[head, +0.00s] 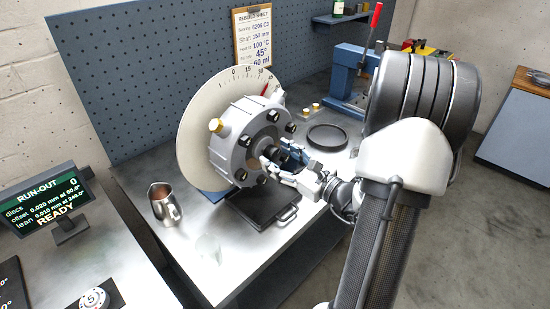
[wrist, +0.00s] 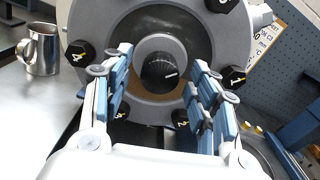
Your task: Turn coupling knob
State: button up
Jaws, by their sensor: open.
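The coupling knob (wrist: 158,70) is a dark round end with a white line, inside a grey collar at the centre of the rotor's face. The line points to the right and slightly up. My gripper (wrist: 160,88) is open, with one blue-padded finger on each side of the knob in the wrist view. Clear gaps show between the pads and the knob, and I cannot tell how far forward the tips reach. In the head view my gripper (head: 281,162) is in front of the grey rotor (head: 237,139) and partly hides its centre.
Numbered black bolts ring the rotor face. A pale graduated disc (head: 197,137) stands behind it. A metal jug (head: 164,203) stands left, a black tray (head: 262,207) lies below, and a round black dish (head: 327,137) is to the right. The run-out screen (head: 47,205) reads READY.

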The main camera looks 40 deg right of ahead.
jog(key=shift+w, duration=0.9)
jog(key=c, duration=1.1)
jog(key=shift+o, duration=0.2)
jog(key=shift+r, duration=0.1)
jog(key=m+p, duration=0.4)
jog(key=shift+r+p, duration=0.1)
jog(key=shift+p, duration=0.3)
jog(key=m+p, duration=0.4)
jog(key=m, duration=0.1)
jog(key=shift+p, duration=0.35)
jog(key=shift+f, duration=0.2)
